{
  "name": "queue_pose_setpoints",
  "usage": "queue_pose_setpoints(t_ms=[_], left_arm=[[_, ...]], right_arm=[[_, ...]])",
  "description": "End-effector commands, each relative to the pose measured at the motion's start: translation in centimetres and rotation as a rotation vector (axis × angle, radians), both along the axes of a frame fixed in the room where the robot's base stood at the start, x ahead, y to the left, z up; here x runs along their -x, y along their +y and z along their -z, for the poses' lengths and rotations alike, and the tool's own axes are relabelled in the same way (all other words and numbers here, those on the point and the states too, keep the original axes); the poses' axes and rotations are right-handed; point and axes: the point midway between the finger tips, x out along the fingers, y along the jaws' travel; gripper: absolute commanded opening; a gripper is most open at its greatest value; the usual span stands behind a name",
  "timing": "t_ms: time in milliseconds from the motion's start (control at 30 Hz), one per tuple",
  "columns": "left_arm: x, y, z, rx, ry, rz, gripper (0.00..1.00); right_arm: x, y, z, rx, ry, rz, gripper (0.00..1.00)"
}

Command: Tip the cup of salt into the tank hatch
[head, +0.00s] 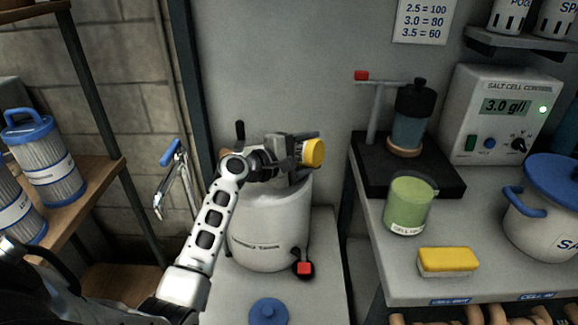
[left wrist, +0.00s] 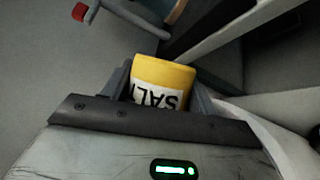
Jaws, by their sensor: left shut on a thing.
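My left gripper (head: 299,147) is shut on the yellow salt cup (head: 314,153), which is tipped well over onto its side above the tank. In the left wrist view the cup (left wrist: 165,80) sits between the two fingers, its SALT label upside down. The white tank (head: 268,228) stands below the gripper. Its top opening is mostly hidden behind my left arm and gripper, so I cannot tell whether salt is falling or how far the cup overlaps the hatch. My right gripper is not in view.
A blue lid (head: 268,312) lies in front of the tank. On the right bench are a green cup (head: 409,204), a yellow sponge (head: 448,261), a blue-lidded pot (head: 543,222), a black test stand (head: 440,182) and the salt cell control box (head: 503,115). Filter cartridges (head: 52,165) stand on the left shelf.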

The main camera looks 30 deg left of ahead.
Motion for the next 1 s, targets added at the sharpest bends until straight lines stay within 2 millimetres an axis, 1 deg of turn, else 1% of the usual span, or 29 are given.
queue_pose_setpoints(t_ms=[1000], left_arm=[[-0.01, 0.23, -0.27, 0.056, -0.002, 0.0, 0.34]], right_arm=[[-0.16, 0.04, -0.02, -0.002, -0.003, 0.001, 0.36]])
